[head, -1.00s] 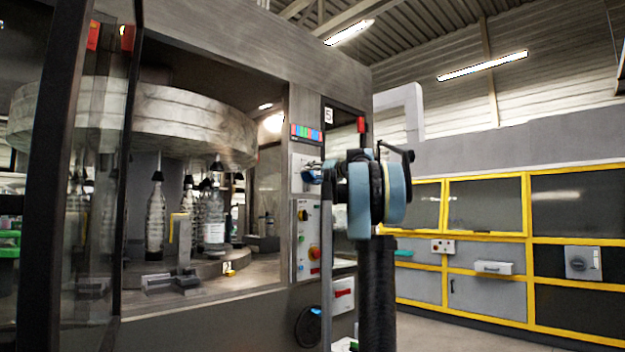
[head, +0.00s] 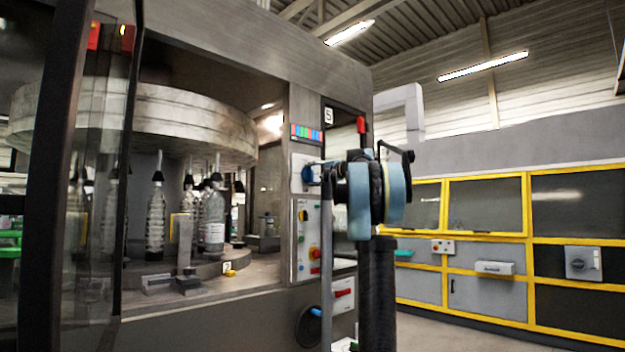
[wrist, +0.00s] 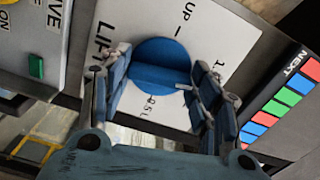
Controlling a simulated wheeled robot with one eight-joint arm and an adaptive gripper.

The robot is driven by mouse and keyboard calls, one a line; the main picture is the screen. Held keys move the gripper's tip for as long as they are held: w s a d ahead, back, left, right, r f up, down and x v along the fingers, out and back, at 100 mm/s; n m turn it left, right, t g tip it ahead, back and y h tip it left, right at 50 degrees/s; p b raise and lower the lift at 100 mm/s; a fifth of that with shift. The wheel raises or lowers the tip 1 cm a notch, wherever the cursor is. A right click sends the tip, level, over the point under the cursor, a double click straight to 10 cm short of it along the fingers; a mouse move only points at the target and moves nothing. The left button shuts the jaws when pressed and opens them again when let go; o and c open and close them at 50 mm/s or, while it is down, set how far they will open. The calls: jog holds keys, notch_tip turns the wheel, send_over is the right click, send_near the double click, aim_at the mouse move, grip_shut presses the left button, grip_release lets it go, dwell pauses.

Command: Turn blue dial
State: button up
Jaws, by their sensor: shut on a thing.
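The blue dial (wrist: 158,62) is round with a raised grip bar and a white pointer mark at its right end. It sits on a white panel lettered "LIFT" and "UP" in the wrist view. My gripper (wrist: 160,74) is shut on the dial, with one finger on either side of it. In the head view my gripper (head: 318,173) reaches the white panel (head: 298,172) on the machine's post, and the fingers and arm largely hide the dial there.
A row of coloured buttons (wrist: 283,105) marked "NEXT" lies right of the panel. A green button (wrist: 36,67) is at the left. Below the panel is a control box (head: 308,240) with knobs. Bottles (head: 213,220) stand in the carousel behind the open front.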

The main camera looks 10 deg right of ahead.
jog(key=shift+w+d+m, duration=0.1)
jog(key=shift+d+m, duration=0.05)
jog(key=shift+m, duration=0.15)
jog(key=o, duration=1.1)
jog(key=shift+w+f, duration=0.1)
jog(key=shift+c, duration=0.2)
jog(key=v, duration=1.2)
